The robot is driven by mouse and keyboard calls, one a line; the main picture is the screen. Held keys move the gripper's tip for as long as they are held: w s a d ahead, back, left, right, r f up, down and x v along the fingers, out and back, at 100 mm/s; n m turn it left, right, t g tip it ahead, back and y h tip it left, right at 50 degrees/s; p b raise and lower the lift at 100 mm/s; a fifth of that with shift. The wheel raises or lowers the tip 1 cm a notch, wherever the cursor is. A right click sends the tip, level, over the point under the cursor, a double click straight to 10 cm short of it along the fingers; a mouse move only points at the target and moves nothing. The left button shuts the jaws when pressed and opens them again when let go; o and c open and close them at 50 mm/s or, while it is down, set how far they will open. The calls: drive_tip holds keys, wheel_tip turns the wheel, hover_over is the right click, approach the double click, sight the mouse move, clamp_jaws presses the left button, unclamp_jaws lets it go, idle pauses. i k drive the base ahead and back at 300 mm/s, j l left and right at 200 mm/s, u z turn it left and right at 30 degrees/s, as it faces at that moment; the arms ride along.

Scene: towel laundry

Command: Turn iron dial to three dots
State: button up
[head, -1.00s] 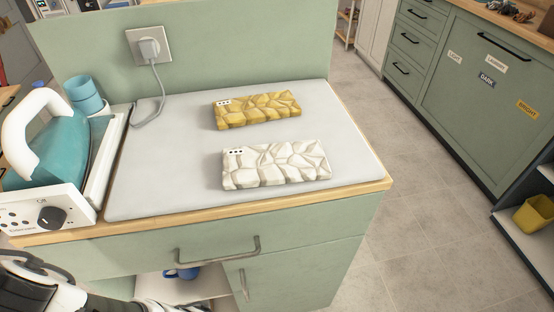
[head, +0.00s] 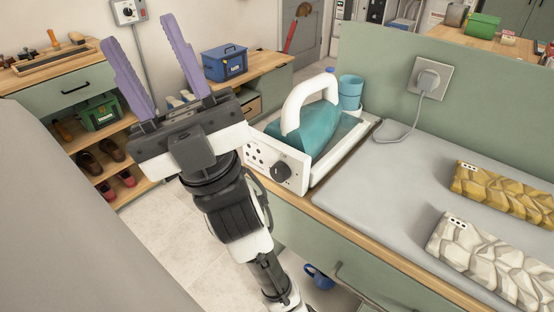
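The iron (head: 312,130) has a teal body and a white handle and rests on its white station at the left end of the ironing top. The station's white front panel carries a round black dial (head: 281,172) and several dot marks. I cannot read which mark the dial points at. My gripper (head: 152,62) has two purple fingers spread wide apart with nothing between them. It is raised to the left of the iron station, pointing up and away, and does not touch the dial.
A folded white towel (head: 490,262) and a folded yellow towel (head: 505,192) lie on the grey ironing top (head: 385,195). A teal cup (head: 350,92) stands behind the iron. A cord runs to the wall plug (head: 427,80). A grey surface (head: 70,220) fills the lower left.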

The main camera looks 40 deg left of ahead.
sight(279, 171)
drive_tip(key=k+l, duration=0.3)
drive_tip(key=l, duration=0.2)
drive_tip(key=k+l+u, duration=0.15)
drive_tip(key=k+l, duration=0.15)
drive_tip(key=l, duration=0.2)
